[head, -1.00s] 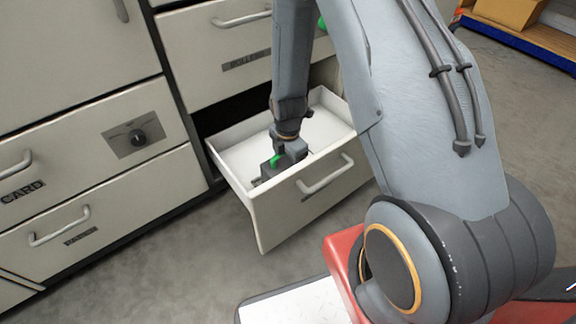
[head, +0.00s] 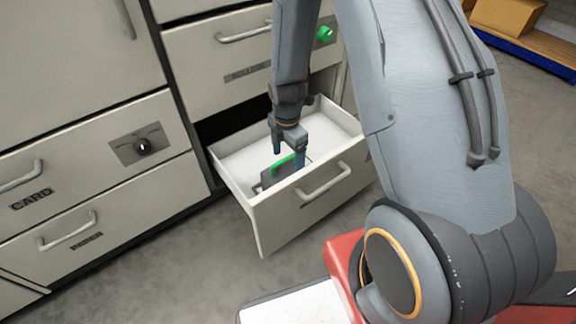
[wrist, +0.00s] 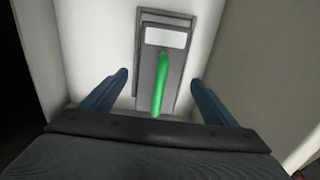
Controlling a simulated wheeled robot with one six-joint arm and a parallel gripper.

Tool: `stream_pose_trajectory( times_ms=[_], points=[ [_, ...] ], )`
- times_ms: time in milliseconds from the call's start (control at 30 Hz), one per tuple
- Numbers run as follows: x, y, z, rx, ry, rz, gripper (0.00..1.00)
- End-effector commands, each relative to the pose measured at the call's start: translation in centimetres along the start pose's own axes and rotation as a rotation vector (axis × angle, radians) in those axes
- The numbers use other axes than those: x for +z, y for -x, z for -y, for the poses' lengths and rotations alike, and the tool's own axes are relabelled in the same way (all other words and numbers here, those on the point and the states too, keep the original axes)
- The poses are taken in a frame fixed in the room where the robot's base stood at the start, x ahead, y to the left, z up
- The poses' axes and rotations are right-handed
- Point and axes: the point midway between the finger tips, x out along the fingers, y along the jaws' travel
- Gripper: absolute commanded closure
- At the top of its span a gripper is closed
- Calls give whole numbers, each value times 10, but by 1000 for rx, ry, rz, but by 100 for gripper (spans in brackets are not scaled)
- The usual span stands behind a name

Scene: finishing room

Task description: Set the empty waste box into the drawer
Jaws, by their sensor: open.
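The waste box (head: 270,177) is dark grey with a green handle (head: 283,161). It sits inside the open drawer (head: 262,219), near its front left part. In the wrist view the box (wrist: 172,72) lies on the drawer's white floor, with its green handle (wrist: 161,82) pointing towards my gripper and a pale label at the far end. My gripper (head: 289,160) is open above the box. In the wrist view the two blue fingers (wrist: 158,84) stand apart on either side of the handle, touching nothing that I can see. Whether the box is empty cannot be seen.
The drawer is pulled out below a closed drawer marked with a label (head: 245,72). Grey floor (head: 150,275) lies clear in front. Boxes (head: 507,14) stand far right.

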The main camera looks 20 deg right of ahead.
Motion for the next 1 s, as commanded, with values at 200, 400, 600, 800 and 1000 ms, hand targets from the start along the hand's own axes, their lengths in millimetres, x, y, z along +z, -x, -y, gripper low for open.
stream_pose_trajectory(
  times_ms=[200, 400, 600, 800, 1000],
  points=[
    [0, 36, 0, 1, 0, 0, 19],
    [0, 45, 0, 0, 0, 0, 19],
    [-18, 61, -2, 5, -52, 0, 19],
    [-97, 123, 8, 18, -315, -9, 19],
    [-183, 186, 50, 17, -653, -30, 19]
  ],
)
